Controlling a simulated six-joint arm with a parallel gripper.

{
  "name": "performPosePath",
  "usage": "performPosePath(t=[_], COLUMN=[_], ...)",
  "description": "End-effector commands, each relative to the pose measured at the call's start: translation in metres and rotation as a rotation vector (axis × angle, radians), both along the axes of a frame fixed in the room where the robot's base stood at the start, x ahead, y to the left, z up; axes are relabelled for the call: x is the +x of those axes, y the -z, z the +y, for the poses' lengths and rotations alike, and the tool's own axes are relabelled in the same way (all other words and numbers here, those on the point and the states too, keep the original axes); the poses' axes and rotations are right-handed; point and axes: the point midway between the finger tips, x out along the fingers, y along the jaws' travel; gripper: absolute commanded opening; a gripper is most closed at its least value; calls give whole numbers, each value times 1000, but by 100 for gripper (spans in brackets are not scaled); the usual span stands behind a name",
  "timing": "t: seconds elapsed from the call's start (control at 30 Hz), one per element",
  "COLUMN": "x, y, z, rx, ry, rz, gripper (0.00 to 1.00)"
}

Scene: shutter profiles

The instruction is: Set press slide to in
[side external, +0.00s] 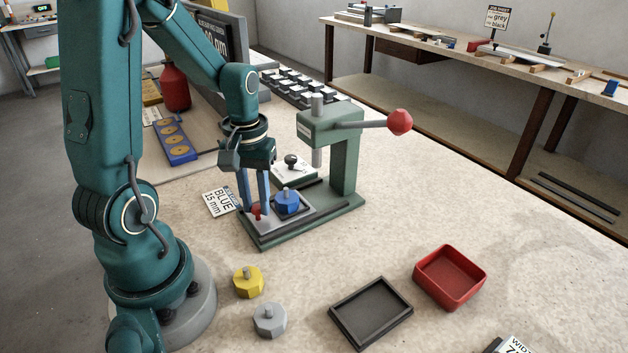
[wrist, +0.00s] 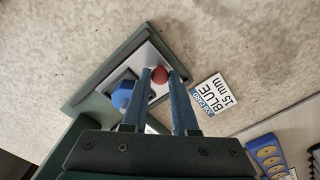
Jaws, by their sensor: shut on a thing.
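The press slide is a grey plate (side external: 301,212) on the green press base, out in front of the ram (side external: 317,145). A blue faceted piece (side external: 287,205) with a pin sits on it; it also shows in the wrist view (wrist: 123,95). My gripper (side external: 257,207) points down at the slide's outer end and is shut on its red knob (side external: 257,213). In the wrist view the knob (wrist: 159,75) sits between the fingertips. The fingers hide part of the plate.
The press lever ends in a red ball (side external: 400,122), out to the right. A "BLUE 15 mm" card (side external: 222,200) lies left of the press. Yellow (side external: 248,281) and grey (side external: 269,319) pieces, a dark tray (side external: 346,333) and a red bin (side external: 419,280) stand in front.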

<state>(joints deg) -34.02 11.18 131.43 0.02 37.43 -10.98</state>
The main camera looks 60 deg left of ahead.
Motion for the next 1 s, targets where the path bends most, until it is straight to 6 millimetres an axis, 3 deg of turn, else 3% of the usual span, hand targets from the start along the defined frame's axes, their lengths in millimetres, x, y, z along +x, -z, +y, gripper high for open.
performPosePath(t=[0.17, 0.47, 0.77, 0.8, 0.87, 1.0], x=[4, 34, 36, 36, 36, 35], y=[-1, -1, -1, -1, -1, -1], z=[0, 0, 0, 0, 0, 0], rx=[0, 2, 1, 2, 2, 1], ry=[0, 0, -1, -1, -1, -1], rz=[-3, -5, -6, -5, -5, -4], gripper=[0, 0, 0, 31, 54, 57])
